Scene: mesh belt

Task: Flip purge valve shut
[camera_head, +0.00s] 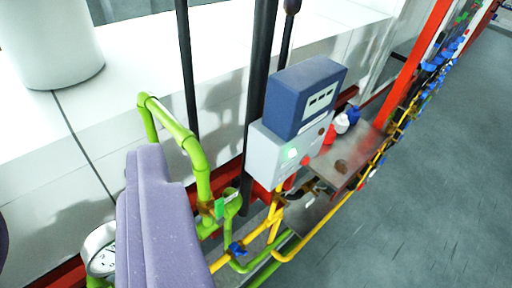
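Small valve-like fittings sit on the pipes low in the middle of the view. One has a green handle or tag (220,208) at the foot of the thick green pipe (178,128). Another has a blue handle (237,249) near the yellow pipe (222,262). Brown-orange fittings (279,189) sit on the yellow line beside the grey box. I cannot tell which of these is the purge valve, nor whether any is open or shut. No gripper fingers can be made out in view.
A lavender body (155,220) blocks the lower left, with a round dial gauge (101,255) beside it. A blue-topped meter box (305,97) stands on a grey box (284,153) with a lit green lamp. Dark posts (261,80) rise behind. Grey floor (425,205) is clear at right.

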